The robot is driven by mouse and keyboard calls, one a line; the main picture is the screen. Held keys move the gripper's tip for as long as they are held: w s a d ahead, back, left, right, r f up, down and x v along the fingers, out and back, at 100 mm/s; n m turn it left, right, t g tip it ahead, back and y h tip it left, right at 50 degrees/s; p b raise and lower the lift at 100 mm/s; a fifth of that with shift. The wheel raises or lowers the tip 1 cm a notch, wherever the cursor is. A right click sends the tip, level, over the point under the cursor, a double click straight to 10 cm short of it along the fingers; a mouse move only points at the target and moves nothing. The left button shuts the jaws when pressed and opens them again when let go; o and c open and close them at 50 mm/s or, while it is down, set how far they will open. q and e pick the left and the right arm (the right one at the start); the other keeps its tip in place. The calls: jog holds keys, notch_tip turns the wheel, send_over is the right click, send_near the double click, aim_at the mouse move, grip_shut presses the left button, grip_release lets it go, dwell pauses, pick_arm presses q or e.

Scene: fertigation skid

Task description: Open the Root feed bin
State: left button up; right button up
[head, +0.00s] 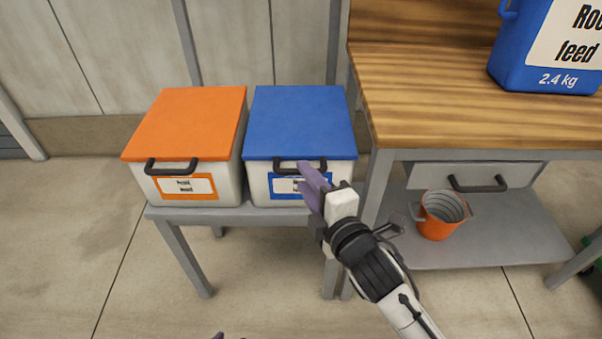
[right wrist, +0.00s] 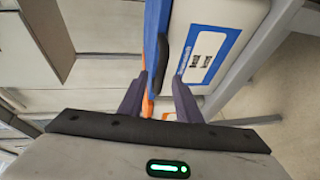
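The blue-lidded bin (head: 300,120) stands on a low grey stand with its lid shut. Its label is partly covered by my right gripper, so I cannot read it all. A dark bar handle (head: 285,166) sits at the lid's front edge. My right gripper (head: 306,178) is at the front of this bin, by the handle's right part. In the right wrist view its two purple fingers (right wrist: 159,82) are apart, with the dark handle (right wrist: 162,58) lined up between their tips; contact is not clear. Only a purple tip, apparently of my left gripper (head: 218,336), shows at the bottom edge.
An orange-lidded bin (head: 190,122) stands close on the left, lid shut. A wooden-topped workbench (head: 450,110) is at right, bearing a blue Root feed container (head: 545,50). An orange bucket (head: 438,222) is on its lower shelf. The floor in front of the stand is clear.

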jog(key=shift+x, duration=2)
grip_shut()
